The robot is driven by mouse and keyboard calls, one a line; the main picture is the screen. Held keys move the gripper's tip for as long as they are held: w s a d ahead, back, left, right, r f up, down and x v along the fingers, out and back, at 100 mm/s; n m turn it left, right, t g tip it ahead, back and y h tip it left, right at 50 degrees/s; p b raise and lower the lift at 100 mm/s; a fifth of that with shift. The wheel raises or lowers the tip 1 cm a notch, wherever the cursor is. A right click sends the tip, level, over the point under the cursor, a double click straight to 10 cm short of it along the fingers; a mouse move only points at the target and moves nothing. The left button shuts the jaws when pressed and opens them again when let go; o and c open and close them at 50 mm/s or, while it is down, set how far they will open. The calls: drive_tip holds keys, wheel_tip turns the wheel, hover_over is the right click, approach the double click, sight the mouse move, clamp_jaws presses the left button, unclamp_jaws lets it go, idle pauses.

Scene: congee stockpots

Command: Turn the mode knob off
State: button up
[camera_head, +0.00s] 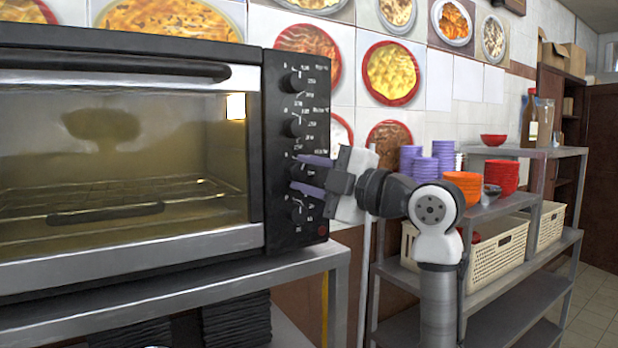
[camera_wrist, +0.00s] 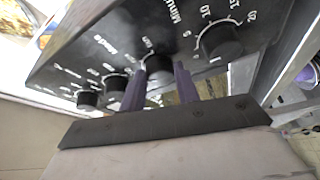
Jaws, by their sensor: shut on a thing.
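The black toaster oven (camera_head: 285,60) has a column of round black knobs on its right-hand panel. My gripper (camera_head: 308,175) has its two purple fingers around the third knob from the top. In the wrist view, my gripper (camera_wrist: 160,88) is shut on this knob (camera_wrist: 158,68), with one finger on each side. I take it for the mode knob, but its label is partly hidden and I cannot read its setting. The bottom knob (camera_head: 298,213), beside minute numbers in the wrist view (camera_wrist: 220,42), is close to the fingers. The top knob (camera_head: 293,82) and second knob (camera_head: 294,127) are clear of them.
The oven stands on a metal table (camera_head: 190,277). To the right, a metal shelf (camera_head: 520,203) holds purple bowls (camera_head: 422,168), orange bowls (camera_head: 464,186) and a cream basket (camera_head: 500,258). The tiled wall with food pictures is behind. The oven's glass door (camera_head: 120,170) is shut.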

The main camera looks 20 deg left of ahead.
drive_tip(key=n, duration=0.1)
drive_tip(key=n+h+p, duration=0.1)
drive_tip(key=n, duration=0.2)
drive_tip(key=shift+r+n+h, duration=0.25)
drive_tip(key=shift+n+h, duration=0.05)
drive_tip(key=shift+n, duration=0.1)
idle(0.4)
drive_tip(key=o, duration=1)
drive_tip(key=shift+c, duration=0.2)
drive_tip(key=b+v, duration=0.2)
drive_tip(key=v, duration=1.2)
drive_tip(key=shift+w+r, duration=0.15)
drive_tip(key=shift+r, duration=0.1)
